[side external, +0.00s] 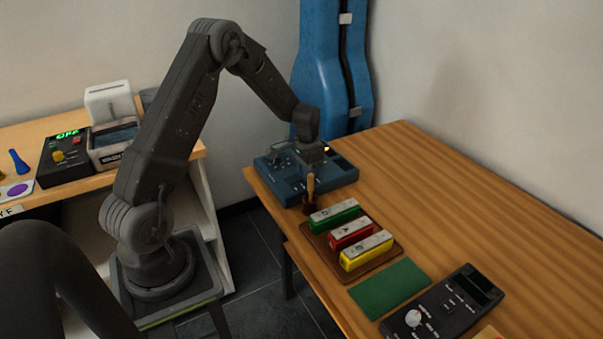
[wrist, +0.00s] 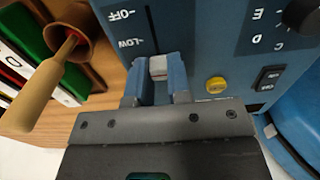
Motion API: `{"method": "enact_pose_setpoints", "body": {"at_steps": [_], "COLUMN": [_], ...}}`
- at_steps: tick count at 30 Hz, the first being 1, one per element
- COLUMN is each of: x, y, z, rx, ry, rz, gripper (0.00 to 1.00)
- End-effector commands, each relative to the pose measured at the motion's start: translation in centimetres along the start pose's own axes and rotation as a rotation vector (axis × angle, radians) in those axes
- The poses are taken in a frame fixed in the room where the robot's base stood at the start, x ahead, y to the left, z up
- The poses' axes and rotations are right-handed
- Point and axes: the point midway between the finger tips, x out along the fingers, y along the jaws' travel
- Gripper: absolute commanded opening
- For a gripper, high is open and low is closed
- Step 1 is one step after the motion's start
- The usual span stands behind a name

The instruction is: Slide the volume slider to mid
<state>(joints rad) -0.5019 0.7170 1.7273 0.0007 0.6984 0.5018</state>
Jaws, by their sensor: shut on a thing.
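The blue device (side external: 284,184) with the volume slider stands at the far left corner of the wooden table. In the wrist view its blue panel (wrist: 200,45) fills the top, with a dark slot (wrist: 152,28) beside the marks OFF and LOW. The grey slider knob (wrist: 158,67) sits in line with the slot, a little past the LOW mark on the side toward my gripper. My gripper (wrist: 158,80) is shut on the knob, one blue-grey finger on each side. Any marks farther along are hidden behind it. In the side view my gripper (side external: 313,157) is over the device.
A brown cup (wrist: 73,28) with a wooden-handled tool (wrist: 45,92) stands close beside the device. On the panel are a yellow button (wrist: 215,84), a rocker switch (wrist: 270,78) and a dark dial. A brown tray (side external: 385,261) holds green, red and yellow blocks.

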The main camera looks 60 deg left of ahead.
Motion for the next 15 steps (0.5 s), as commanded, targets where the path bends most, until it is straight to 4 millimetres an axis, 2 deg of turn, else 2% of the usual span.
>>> {"method": "enact_pose_setpoints", "body": {"at_steps": [4,5,12,15], "x": [-0.06,-0.07,-0.04,-0.03], "y": [-0.04,-0.04,-0.02,-0.01], "z": [-0.05,-0.04,0.00,0.01], "rx": [-0.001,-0.001,-0.001,-0.001], "ry": [0.003,0.003,0.002,0.002], "rz": [-0.001,-0.001,-0.001,-0.001], "gripper": [0.00,0.21,0.44,0.45]}}
